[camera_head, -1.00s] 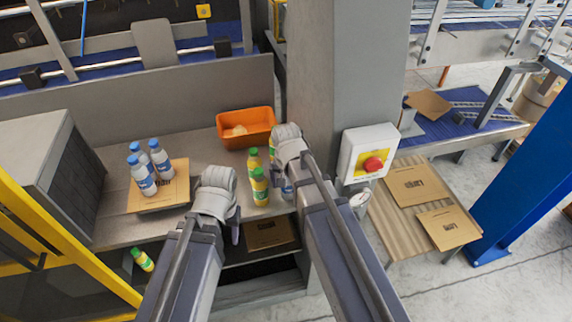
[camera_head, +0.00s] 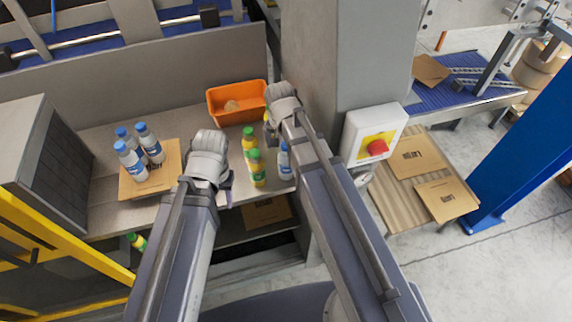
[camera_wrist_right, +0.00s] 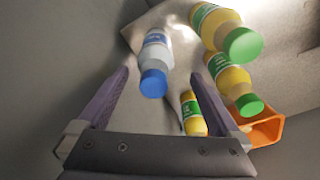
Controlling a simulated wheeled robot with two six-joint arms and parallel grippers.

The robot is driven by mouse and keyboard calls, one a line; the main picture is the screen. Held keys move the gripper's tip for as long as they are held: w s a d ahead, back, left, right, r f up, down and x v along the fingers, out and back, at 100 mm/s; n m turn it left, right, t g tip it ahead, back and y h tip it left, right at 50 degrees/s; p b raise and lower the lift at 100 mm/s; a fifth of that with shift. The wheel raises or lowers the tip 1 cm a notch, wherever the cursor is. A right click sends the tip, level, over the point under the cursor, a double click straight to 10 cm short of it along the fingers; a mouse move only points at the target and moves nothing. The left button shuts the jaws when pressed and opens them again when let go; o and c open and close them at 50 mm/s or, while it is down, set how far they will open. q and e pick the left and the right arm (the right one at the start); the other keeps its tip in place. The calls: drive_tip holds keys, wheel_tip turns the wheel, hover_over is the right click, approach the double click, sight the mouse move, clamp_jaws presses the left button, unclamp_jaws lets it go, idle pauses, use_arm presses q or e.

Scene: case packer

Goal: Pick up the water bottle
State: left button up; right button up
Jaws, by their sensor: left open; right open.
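A water bottle (camera_head: 284,162) with a blue cap and white-blue label stands near the table's right edge, beside my right arm. In the right wrist view the bottle (camera_wrist_right: 157,52) appears between the open fingers of my right gripper (camera_wrist_right: 160,74), untouched as far as I can tell. In the head view the right gripper (camera_head: 270,132) is mostly hidden by its own wrist. My left gripper (camera_head: 226,192) is open and empty, left of the yellow juice bottles. Several more water bottles (camera_head: 131,163) stand on a cardboard sheet (camera_head: 171,171) at the left.
Yellow juice bottles with green caps (camera_head: 257,169) stand close left of the single water bottle; they also show in the wrist view (camera_wrist_right: 230,75). An orange bin (camera_head: 237,117) sits behind. A grey pillar (camera_head: 345,60) with a red stop button (camera_head: 377,148) rises at right.

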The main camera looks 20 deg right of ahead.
drive_tip(key=f+b, duration=0.2)
drive_tip(key=d+f+b, duration=0.1)
drive_tip(key=f+b, duration=0.2)
drive_tip(key=shift+w, duration=0.2)
clamp_jaws()
idle(0.8)
